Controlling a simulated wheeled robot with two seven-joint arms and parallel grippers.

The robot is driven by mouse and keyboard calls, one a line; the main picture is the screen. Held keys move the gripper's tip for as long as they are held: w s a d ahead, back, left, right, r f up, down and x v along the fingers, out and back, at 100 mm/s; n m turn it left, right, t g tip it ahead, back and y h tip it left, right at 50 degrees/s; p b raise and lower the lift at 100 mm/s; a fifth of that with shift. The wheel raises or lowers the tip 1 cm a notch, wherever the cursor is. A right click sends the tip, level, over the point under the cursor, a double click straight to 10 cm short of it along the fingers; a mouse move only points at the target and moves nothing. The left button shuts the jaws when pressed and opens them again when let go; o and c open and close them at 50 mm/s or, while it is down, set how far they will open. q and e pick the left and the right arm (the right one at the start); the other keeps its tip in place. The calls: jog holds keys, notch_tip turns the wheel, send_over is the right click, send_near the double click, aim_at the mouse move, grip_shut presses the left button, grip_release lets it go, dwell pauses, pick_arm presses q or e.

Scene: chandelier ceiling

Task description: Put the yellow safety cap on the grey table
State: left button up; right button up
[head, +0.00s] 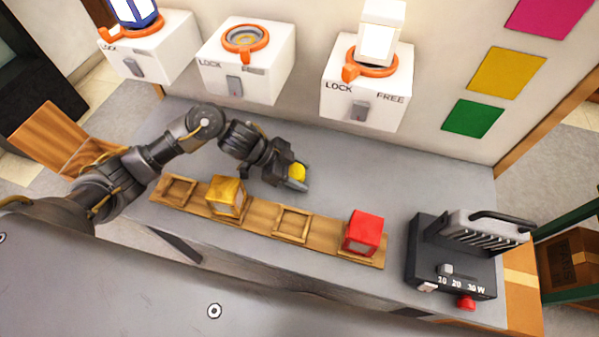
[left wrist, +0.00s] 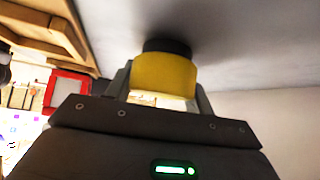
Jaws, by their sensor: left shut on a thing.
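The yellow safety cap (head: 297,172) is between the fingers of my left gripper (head: 299,181), over the middle of the grey table (head: 400,180). My left gripper is shut on the cap. In the left wrist view the cap (left wrist: 163,74) is a yellow cylinder with a black end turned toward the grey tabletop (left wrist: 255,45). A dark shadow lies right by that end; I cannot tell whether it touches the table. My right gripper is not in view.
A wooden rack (head: 262,213) in front of the gripper holds a yellow block (head: 226,197) and a red block (head: 363,233). A black device (head: 450,260) stands at the right. White lock boxes (head: 255,75) hang on the wall behind. Bare tabletop lies right of the gripper.

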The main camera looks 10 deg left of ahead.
pick_arm(q)
jog(key=shift+w+f, duration=0.1)
jog(key=o, duration=1)
jog(key=shift+f, duration=0.1)
jog(key=shift+o, duration=0.2)
jog(key=shift+r, duration=0.25)
jog(key=v, duration=1.2)
jog(key=shift+f, duration=0.15)
